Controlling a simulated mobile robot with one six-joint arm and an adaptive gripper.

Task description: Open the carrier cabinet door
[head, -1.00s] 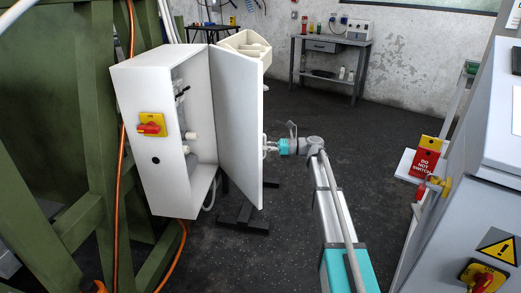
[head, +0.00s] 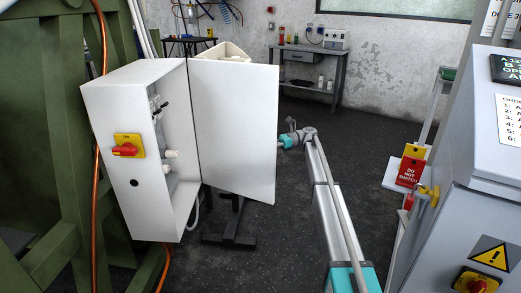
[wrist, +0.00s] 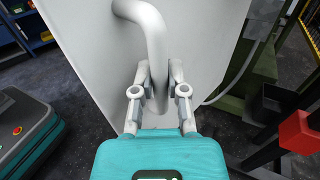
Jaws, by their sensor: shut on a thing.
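The white carrier cabinet (head: 105,100) stands at the left with its door (head: 235,130) swung wide open to the right. Inside it, pale fittings and a dark lever show. A red and yellow switch (head: 127,147) is on its side. My gripper (wrist: 160,78) is shut on the door handle (wrist: 152,28), a curved pale bar, in the wrist view. In the head view the door's edge hides the fingers and handle; only the teal gripper body shows beside that edge.
A green steel frame (head: 55,100) with an orange cable is close left of the cabinet. A grey control console (head: 480,190) with a red tag stands at the right. A bench (head: 315,75) is at the back wall. Dark floor is clear between.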

